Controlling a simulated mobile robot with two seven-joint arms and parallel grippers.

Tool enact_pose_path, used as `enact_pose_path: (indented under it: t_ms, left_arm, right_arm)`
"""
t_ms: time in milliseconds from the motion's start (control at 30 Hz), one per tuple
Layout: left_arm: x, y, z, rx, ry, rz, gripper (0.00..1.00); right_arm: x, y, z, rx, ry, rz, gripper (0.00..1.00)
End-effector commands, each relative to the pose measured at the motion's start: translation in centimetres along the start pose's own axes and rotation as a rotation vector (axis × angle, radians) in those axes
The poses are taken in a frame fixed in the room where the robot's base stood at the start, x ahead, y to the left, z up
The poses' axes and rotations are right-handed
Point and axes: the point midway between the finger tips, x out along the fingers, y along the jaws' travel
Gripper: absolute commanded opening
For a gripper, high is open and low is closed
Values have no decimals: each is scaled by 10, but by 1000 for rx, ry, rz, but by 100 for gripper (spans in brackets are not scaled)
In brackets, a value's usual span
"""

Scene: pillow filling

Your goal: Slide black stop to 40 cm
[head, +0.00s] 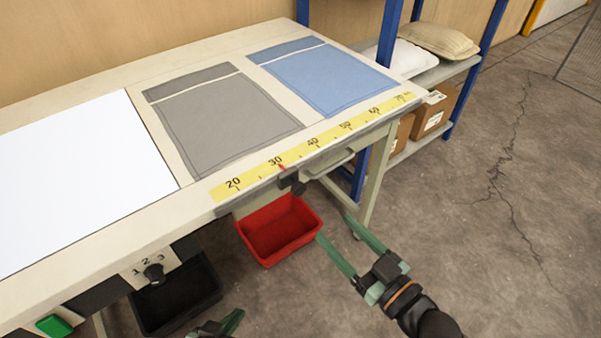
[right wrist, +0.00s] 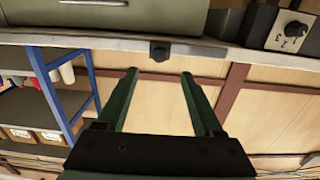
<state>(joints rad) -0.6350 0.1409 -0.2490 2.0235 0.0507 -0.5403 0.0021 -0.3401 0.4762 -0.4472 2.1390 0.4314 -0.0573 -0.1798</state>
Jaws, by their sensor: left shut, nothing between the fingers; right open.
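The black stop (head: 292,184) sits on the table's front edge. Its red pointer (head: 281,167) is close to the 30 mark on the yellow scale (head: 328,143). The scale's 40 mark (head: 313,142) is further right. My right gripper (head: 334,228) is open and empty, in front of and below the stop, apart from it. In the right wrist view the stop (right wrist: 159,50) shows just beyond and between the two green fingertips (right wrist: 159,74). My left gripper (head: 236,316) is shut and empty at the bottom of the head view, mostly cut off.
A red bin (head: 279,230) stands below the table edge, near the stop. A dark bin (head: 178,297) and a numbered knob (head: 154,273) are further left. Grey (head: 222,121) and blue (head: 322,80) pillow covers lie on the table. A blue-posted shelf (head: 430,75) stands right.

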Motion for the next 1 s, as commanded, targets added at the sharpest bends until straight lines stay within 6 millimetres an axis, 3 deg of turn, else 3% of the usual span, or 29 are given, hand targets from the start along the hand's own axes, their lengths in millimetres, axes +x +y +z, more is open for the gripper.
enact_pose_path:
  t_ms: [267,700,1000]
  left_arm:
    - [1,0,0,3,6,2,0]
    - [5,-1,8,4,0,1,0]
    - [6,-2,9,4,0,-1,0]
  right_arm:
    - [15,-2,-4,-3,21,-10,68]
    - [99,-3,-5,-3,20,-10,68]
    - [125,-3,-5,-4,17,-10,68]
